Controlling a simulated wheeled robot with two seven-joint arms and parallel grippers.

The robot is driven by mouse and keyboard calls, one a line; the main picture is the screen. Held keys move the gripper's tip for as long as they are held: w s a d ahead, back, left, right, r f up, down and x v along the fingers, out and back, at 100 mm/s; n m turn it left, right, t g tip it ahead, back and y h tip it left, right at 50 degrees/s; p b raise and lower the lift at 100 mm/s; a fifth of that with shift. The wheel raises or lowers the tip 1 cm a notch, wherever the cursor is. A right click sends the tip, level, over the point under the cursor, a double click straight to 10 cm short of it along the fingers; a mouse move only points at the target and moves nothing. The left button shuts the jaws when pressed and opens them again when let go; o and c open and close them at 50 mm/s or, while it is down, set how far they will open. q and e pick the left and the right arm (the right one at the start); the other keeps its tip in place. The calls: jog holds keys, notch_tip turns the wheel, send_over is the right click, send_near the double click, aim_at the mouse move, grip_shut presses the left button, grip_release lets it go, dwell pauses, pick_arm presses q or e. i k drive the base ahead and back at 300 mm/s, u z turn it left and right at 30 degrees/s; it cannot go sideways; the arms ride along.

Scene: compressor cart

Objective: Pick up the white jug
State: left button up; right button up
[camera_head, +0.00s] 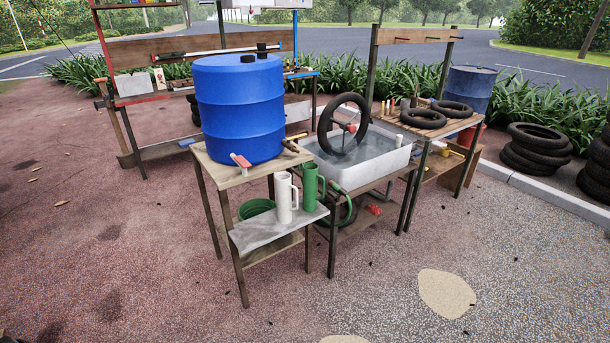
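The white jug (284,198) stands upright on the grey shelf (262,234) at the front of a wooden stand. Its handle faces right. A green jug (310,187) stands close on its right. I cannot tell whether the two jugs touch. Neither of my grippers is in view.
A large blue barrel (238,110) stands on the upper wooden top (213,173), behind the white jug. A green bucket (256,209) sits behind it to the left. A white water basin (365,168) with a tyre (327,131) is to the right. The ground in front is clear.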

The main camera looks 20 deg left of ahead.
aim_at(283, 186)
jog(key=u, duration=0.05)
jog(key=i, duration=1.3)
jog(key=u, duration=0.05)
